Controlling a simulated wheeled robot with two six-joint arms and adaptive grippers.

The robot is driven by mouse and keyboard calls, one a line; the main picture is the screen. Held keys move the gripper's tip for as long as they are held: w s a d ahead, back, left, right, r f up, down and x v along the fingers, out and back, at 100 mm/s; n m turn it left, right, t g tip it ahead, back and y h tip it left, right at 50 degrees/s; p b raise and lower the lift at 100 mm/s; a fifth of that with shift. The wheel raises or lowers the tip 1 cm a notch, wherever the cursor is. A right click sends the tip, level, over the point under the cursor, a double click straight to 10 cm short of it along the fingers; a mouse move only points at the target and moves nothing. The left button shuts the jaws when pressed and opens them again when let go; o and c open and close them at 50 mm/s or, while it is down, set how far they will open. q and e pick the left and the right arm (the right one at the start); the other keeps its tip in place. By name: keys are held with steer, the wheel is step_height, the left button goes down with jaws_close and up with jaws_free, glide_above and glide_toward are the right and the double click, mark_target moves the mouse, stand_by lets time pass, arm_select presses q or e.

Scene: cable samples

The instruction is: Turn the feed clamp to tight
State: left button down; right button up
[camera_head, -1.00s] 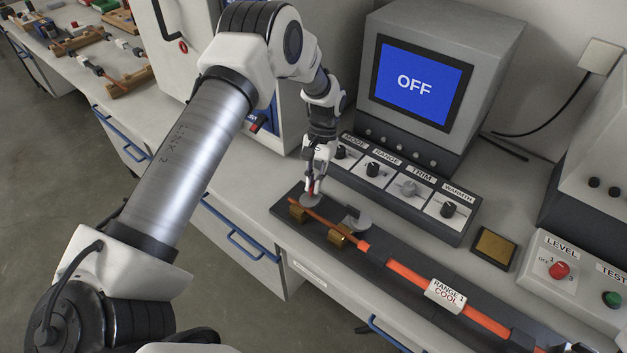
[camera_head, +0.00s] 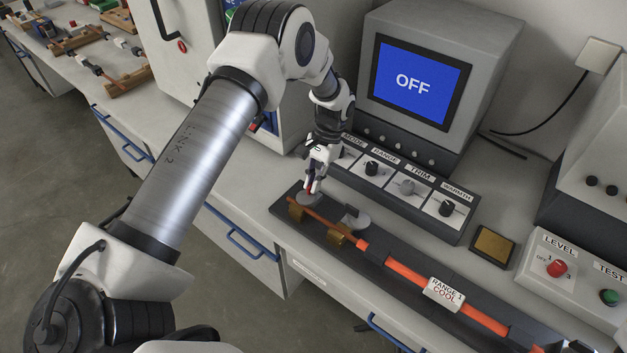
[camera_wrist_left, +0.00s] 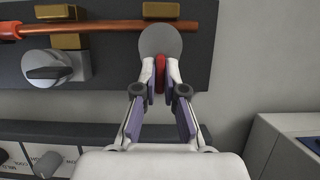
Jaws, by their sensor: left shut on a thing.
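A dark board (camera_head: 283,210) lies along the front of the bench and bears a copper-ended orange cable (camera_head: 407,272) on brass blocks. At its left end is a round grey clamp disc (camera_head: 304,199) with a red lever, likely the feed clamp. My left gripper (camera_head: 313,186) is shut on this red lever. In the left wrist view the fingertips (camera_wrist_left: 160,72) close on both sides of the red lever (camera_wrist_left: 160,78), below the grey disc (camera_wrist_left: 160,42). A second grey knob with a black lever (camera_wrist_left: 55,72) sits beside it, untouched. My right gripper is not in view.
Behind the board stands a control panel with MODE, RANGE, TRIM and WARMTH knobs (camera_head: 409,187). A monitor (camera_head: 412,83) above reads OFF. A label on the cable (camera_head: 446,294) reads RANGE 1 COOL. A LEVEL and TEST box (camera_head: 570,280) is at the right.

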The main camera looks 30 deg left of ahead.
arm_select(q)
steer(key=c, duration=1.3)
jaws_free()
steer(key=shift+f, duration=0.1)
steer(key=shift+o, duration=0.2)
steer(key=v, duration=1.2)
